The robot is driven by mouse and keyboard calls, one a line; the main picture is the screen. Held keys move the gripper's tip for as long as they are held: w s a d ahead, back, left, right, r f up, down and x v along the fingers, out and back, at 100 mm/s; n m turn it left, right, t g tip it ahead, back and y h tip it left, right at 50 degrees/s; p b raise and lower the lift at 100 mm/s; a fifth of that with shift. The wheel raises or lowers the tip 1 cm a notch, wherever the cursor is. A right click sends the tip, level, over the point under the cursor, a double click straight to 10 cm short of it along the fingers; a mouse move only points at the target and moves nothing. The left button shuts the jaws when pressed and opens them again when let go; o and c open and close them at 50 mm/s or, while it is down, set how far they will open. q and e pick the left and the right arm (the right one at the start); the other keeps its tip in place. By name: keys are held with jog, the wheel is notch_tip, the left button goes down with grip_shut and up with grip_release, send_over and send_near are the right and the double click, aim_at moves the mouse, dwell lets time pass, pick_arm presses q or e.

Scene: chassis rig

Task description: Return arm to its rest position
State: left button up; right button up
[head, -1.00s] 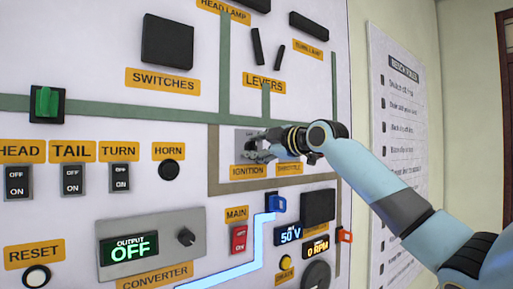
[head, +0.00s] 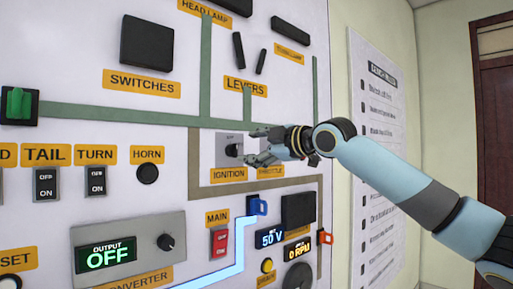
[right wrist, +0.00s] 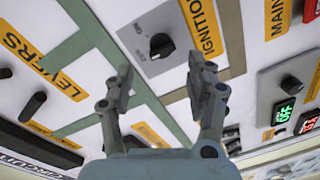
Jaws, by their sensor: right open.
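My right arm (head: 395,180) reaches in from the right in the head view. Its gripper (head: 262,146) is open and empty in front of the panel, just right of the ignition knob (head: 235,150). In the right wrist view the two fingers (right wrist: 158,95) stand spread apart, and the black ignition knob (right wrist: 161,45) lies beyond them on its grey plate, apart from the fingertips. The throttle label (head: 270,172) is partly hidden behind the gripper. My left gripper is not in view.
The white panel (head: 75,75) carries switches, levers (head: 239,50), a red main switch (head: 220,242), a blue connector (head: 257,206) and a converter (head: 130,250) whose display reads OFF. A printed sheet (head: 378,150) hangs on the wall behind my right arm. A brown door (head: 495,130) is at far right.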

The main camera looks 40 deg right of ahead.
jog(key=shift+s, duration=0.75)
notch_tip(320, 180, down, 35)
jog(key=s+d+m+g+h+b, duration=0.2)
jog(key=m+g+b, duration=0.2)
jog(key=m+b, duration=0.1)
jog(key=s+f+m+g+b, duration=0.15)
jog(key=s+f, duration=0.35)
jog(key=f, duration=0.7)
jog(key=s+f+m+g, duration=0.2)
jog(key=s+f, duration=0.2)
jog(key=f, duration=0.8)
jog(key=s+a+f+m+g+h+b, duration=0.1)
jog(key=s+a+f+g, duration=0.1)
jog(key=s+f, duration=0.75)
jog(key=s+a+f+m+g+b, duration=0.1)
jog(key=s+a+f+g, duration=0.1)
jog(key=s+f, duration=0.75)
jog(key=s+a+f+m+g, duration=0.1)
jog(key=s+a+f, duration=0.2)
jog(key=s, duration=0.6)
jog(key=s+a+f+m+g, duration=0.1)
jog(key=s+a+f+g, duration=0.1)
jog(key=s+f, duration=0.4)
jog(key=s+a+f+m+g+b, duration=0.1)
jog(key=s+a+f, duration=0.3)
jog(key=s, duration=0.7)
jog(key=shift+s+a+f+g, duration=0.2)
jog(key=shift+s+f+g, duration=0.15)
jog(key=shift+f, duration=0.1)
